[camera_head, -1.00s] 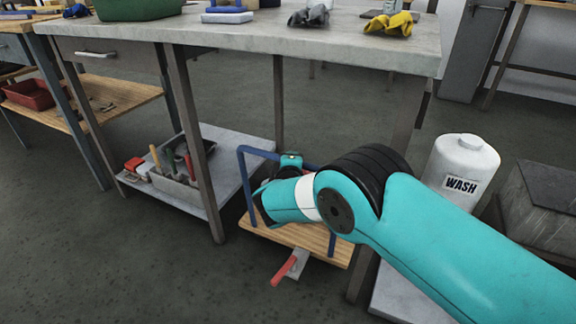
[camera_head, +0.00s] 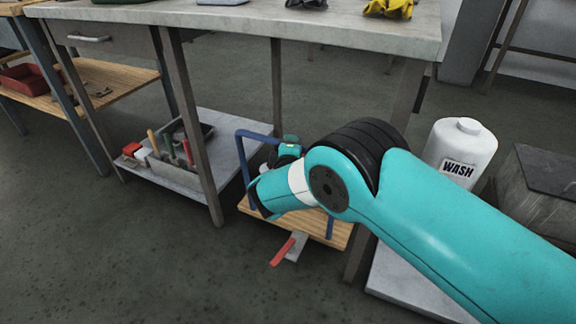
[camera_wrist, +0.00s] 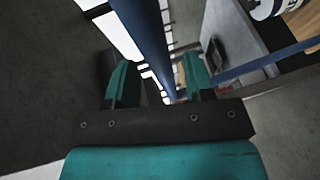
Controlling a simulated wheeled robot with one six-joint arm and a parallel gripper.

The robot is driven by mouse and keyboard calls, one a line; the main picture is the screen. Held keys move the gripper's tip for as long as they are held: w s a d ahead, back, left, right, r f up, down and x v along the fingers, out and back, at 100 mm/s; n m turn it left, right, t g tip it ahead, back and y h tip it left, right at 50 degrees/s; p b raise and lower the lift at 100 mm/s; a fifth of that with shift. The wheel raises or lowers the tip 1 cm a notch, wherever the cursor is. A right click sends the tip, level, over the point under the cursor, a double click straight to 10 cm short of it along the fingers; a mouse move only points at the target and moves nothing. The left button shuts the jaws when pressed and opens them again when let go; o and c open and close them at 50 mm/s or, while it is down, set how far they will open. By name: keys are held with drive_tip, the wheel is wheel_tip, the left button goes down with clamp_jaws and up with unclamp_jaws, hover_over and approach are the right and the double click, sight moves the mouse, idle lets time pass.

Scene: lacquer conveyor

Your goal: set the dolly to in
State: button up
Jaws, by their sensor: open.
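The dolly has a wooden deck (camera_head: 333,233) and a blue tube handle (camera_head: 240,160). It stands on the floor under the right part of the workbench. A red lever (camera_head: 283,252) on a grey plate sticks out at its front. My gripper is mostly hidden behind my arm in the head view, close to the handle. In the wrist view my gripper (camera_wrist: 158,66) is open, and a blue tube (camera_wrist: 147,35) runs between its fingers. I cannot tell whether either finger touches it. Another blue tube (camera_wrist: 262,62) runs off to the right.
The workbench (camera_head: 300,22) stands above, with its legs beside the dolly. On the left its low shelf (camera_head: 232,150) carries a tool tray (camera_head: 175,172). A white WASH bottle (camera_head: 462,150) stands at the right beside a grey box (camera_head: 545,190). The floor in front is clear.

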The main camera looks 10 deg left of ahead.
drive_tip(key=s+d+r+p, duration=0.1)
drive_tip(key=s+r+p, duration=0.1)
drive_tip(key=s, duration=1.2)
drive_tip(key=shift+s+d+r+p, duration=0.15)
drive_tip(key=shift+d+r+p, duration=0.2)
drive_tip(key=shift+p, duration=0.3)
drive_tip(key=s+d+r+m+g+h, duration=0.1)
drive_tip(key=d+r+m+g, duration=0.45)
drive_tip(key=d, duration=0.25)
drive_tip(key=d+r+m+g+h, duration=0.1)
drive_tip(key=d+r+m+g, duration=0.4)
drive_tip(key=d, duration=0.3)
drive_tip(key=s+d+r+g+y, duration=0.25)
drive_tip(key=s+r, duration=0.45)
drive_tip(key=s, duration=0.6)
drive_tip(key=s+d+r+g+y, duration=0.2)
drive_tip(key=s+d+r+g, duration=0.3)
drive_tip(key=s, duration=0.7)
wheel_tip(320, 180, up, 32)
drive_tip(key=a+t+p, duration=0.1)
drive_tip(key=t+p, duration=0.1)
drive_tip(key=p, duration=2.9)
drive_tip(key=shift+w+r+m, duration=0.15)
drive_tip(key=shift+w+m, duration=0.1)
drive_tip(key=shift+m, duration=0.2)
